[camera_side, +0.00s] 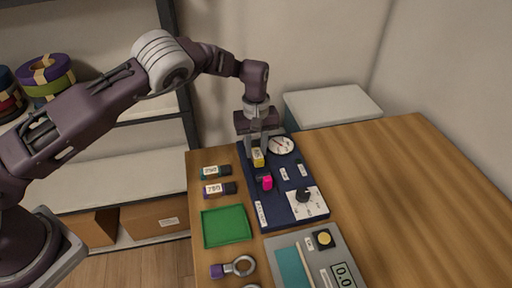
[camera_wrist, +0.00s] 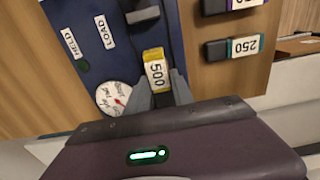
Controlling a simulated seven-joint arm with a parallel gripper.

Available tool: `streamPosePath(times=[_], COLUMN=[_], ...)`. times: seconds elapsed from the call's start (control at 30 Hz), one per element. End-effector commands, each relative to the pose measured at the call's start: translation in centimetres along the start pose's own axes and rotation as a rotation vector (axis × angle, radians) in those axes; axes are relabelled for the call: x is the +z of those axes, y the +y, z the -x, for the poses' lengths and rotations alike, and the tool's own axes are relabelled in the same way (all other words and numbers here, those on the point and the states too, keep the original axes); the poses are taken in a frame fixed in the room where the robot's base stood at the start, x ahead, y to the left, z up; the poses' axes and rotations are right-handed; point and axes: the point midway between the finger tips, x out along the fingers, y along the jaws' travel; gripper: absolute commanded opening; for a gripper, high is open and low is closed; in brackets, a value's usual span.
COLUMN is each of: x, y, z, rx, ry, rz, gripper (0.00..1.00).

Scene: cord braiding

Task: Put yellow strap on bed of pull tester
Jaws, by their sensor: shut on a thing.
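The yellow strap (camera_side: 258,157) is a small rolled piece with a white label. The label reads 500 in the wrist view (camera_wrist: 155,68). My gripper (camera_side: 260,149) is shut on it, one finger on each side (camera_wrist: 162,84). The strap is over the far left part of the dark blue pull tester (camera_side: 280,207). I cannot tell whether it touches the tester's bed. The tester (camera_wrist: 80,12) has a round dial, a black knob on a white plate, a pink part (camera_side: 266,182) and labels reading HELD and LOAD in the wrist view.
A teal strap (camera_side: 215,171) and a purple strap (camera_side: 219,188) lie left of the tester. A green tray (camera_side: 227,227), a ringed purple piece (camera_side: 233,267) and a grey scale (camera_side: 325,240) with a display are nearer. The wooden table (camera_side: 420,190) is clear at the right.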

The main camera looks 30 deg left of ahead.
Motion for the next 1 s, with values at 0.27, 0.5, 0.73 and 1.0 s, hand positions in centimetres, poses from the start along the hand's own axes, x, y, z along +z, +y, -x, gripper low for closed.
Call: streamPosePath(times=[0.27, 0.5, 0.73, 1.0], x=[0.0, 0.0, 0.0, 0.0], y=[0.0, 0.0, 0.0, 0.0], z=[-0.4, -0.4, -0.4, 0.9], rx=[0.0, 0.0, 0.0, 0.002], ry=[0.0, 0.0, 0.0, 0.0], rz=[0.0, 0.0, 0.0, 0.001], gripper=[0.0, 0.54, 0.54, 0.54])
